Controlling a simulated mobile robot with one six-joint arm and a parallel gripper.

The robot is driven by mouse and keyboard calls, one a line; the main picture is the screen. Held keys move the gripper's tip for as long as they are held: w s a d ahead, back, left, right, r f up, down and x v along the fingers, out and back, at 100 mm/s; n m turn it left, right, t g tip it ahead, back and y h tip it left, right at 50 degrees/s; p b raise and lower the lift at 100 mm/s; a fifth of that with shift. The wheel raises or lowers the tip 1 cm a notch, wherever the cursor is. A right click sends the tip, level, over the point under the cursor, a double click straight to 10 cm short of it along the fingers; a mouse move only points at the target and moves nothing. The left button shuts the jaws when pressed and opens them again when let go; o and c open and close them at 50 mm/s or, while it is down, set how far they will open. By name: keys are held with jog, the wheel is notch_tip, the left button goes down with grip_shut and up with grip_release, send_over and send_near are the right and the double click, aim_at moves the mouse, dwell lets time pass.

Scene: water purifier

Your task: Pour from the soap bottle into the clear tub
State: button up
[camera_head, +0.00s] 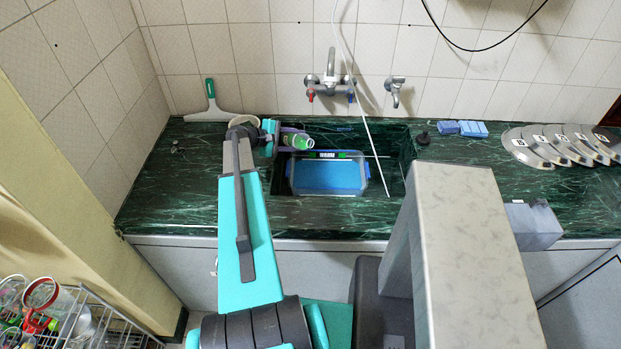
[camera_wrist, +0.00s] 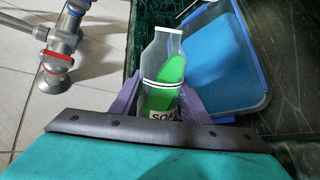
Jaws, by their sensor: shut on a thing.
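The soap bottle (camera_head: 301,142) has a green part and a label, and in the head view it lies tilted with its green end to the right. In the wrist view the bottle (camera_wrist: 164,84) shows a green lower part and a clear, pale upper part. My gripper (camera_head: 288,135) is shut on it, with purple fingers on both sides in the wrist view (camera_wrist: 160,104). The clear tub (camera_head: 290,174) has a blue rim and blue inside, and sits in the sink. The bottle is at its upper left edge in the head view. Any liquid flow cannot be seen.
The dark green sink counter (camera_head: 165,190) surrounds the tub. A wall tap (camera_head: 329,84) stands behind the sink, and a thin white tube (camera_head: 372,140) hangs over it. A squeegee (camera_head: 211,105) leans at the left.

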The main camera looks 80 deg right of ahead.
jog(key=shift+w+d+f+m+t+h+b, duration=0.15)
jog(key=shift+m+t+h+b, duration=0.2)
jog(key=shift+b, duration=1)
jog(key=shift+f+m+t+h+b, duration=0.15)
jog(key=shift+m+t+b, duration=0.3)
jog(key=shift+b, duration=0.9)
dwell(2.3)
jog(key=shift+r, duration=0.1)
jog(key=p, duration=0.2)
jog(key=shift+d+r+g+p, duration=0.1)
jog(key=shift+r+g+p, duration=0.15)
jog(key=shift+g+p, duration=0.05)
jog(key=n+p, duration=0.1)
jog(key=p, duration=0.1)
jog(key=shift+r+g+y+p, duration=0.1)
jog(key=shift+g+y+p, duration=0.2)
jog(key=shift+g+y, duration=0.1)
jog(key=shift+n+p, duration=0.3)
jog(key=shift+a+g, duration=0.25)
jog(key=shift+g, duration=0.05)
jog(key=shift+s, duration=0.2)
jog(key=shift+n, duration=0.3)
